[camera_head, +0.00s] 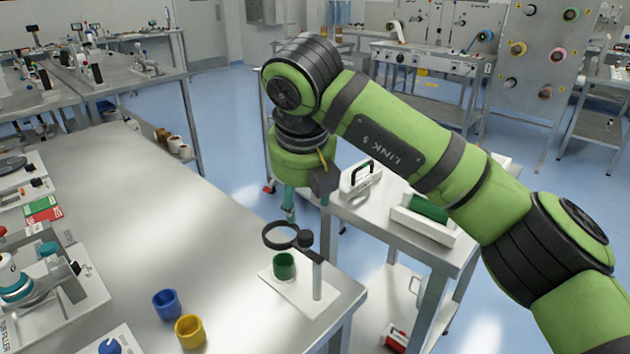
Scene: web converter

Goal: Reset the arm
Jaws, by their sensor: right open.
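My right arm (395,150) is green with dark joints. It reaches in from the right edge, bends at a dark joint at the upper middle and points down. My right gripper (306,203) hangs at its end, with a teal finger on the left and a dark part on the right. It is open, and I see nothing held in it. In the picture it lies just above the magnifier stand, over the gap between the table and the cart. My left arm and gripper are not in view.
The magnifier stand (317,276) carries a green cup (284,265) on its base at the table's right corner. Blue (166,304) and yellow (190,331) cups stand nearer. A cart (375,214) with a green roll (428,208) stands behind. The table's middle is clear.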

